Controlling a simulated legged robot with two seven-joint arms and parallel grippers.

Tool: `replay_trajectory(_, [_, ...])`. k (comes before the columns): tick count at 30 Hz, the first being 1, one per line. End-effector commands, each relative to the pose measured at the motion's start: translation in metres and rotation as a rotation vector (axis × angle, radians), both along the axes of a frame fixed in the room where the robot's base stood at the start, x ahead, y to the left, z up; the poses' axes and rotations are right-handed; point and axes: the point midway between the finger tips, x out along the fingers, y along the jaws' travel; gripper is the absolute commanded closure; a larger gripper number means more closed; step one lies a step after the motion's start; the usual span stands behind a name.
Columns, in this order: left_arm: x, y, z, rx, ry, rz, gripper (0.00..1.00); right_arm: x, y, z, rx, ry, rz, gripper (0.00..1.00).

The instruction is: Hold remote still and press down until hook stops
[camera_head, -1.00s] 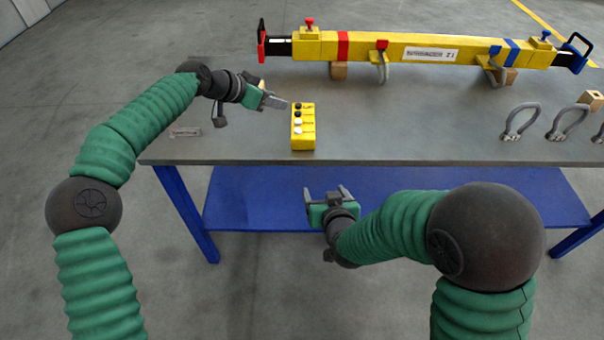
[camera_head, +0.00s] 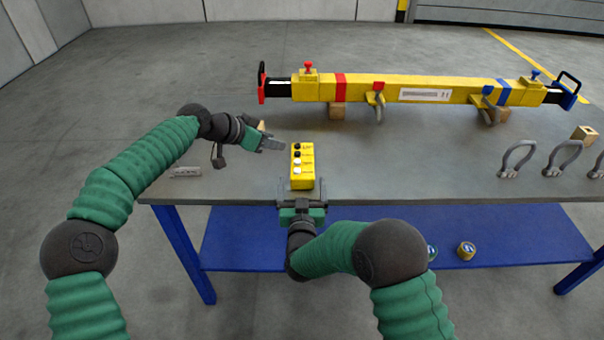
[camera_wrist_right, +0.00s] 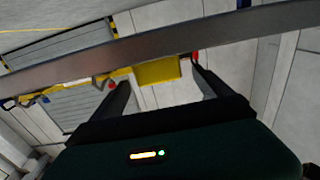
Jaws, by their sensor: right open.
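The yellow remote (camera_head: 302,178) stands on the table near its front edge, with black and white buttons in a column. My right gripper (camera_head: 300,182) is at the remote's near end, open, a finger toward each side. In the right wrist view a yellow block (camera_wrist_right: 158,72), apparently the remote, shows beyond the open fingers (camera_wrist_right: 161,80). I cannot tell whether they touch it. My left gripper (camera_head: 272,141) is left of the remote, its tip pointing toward the buttons and apparently apart from them; its jaw opening is unclear. I see no crane hook.
A yellow lifting beam (camera_head: 455,90) with red and blue bands and grey shackles rests on wooden blocks along the table's (camera_head: 400,160) back. More shackles (camera_head: 517,159) stand at the right. A small label plate (camera_head: 185,172) lies at the left. The table's middle is clear.

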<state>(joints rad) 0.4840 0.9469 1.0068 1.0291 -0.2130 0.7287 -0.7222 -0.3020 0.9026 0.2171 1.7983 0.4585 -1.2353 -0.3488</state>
Motion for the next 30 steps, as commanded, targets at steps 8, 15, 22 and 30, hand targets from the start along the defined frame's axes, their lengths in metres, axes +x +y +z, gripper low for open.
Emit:
replay_trajectory(8, [0.0, 0.0, 0.0, 0.0, 0.0, 0.0, 0.64, 0.049, 0.0, 0.0, 0.0, 0.0, -0.001, 0.11])
replay_trajectory(15, [0.0, 0.0, 0.0, 0.0, 0.0, 0.0, 0.64, 0.055, 0.0, 0.0, -0.001, 0.001, 0.001, 0.11])
replay_trajectory(22, [0.0, 0.0, 0.0, 0.0, 0.0, 0.0, 0.64, 0.055, 0.0, 0.0, 0.0, 0.0, 0.0, 0.28])
replay_trajectory(30, [0.0, 0.0, 0.0, 0.0, 0.0, 0.0, 0.64, 0.055, 0.0, 0.0, 0.0, 0.0, 0.001, 0.63])
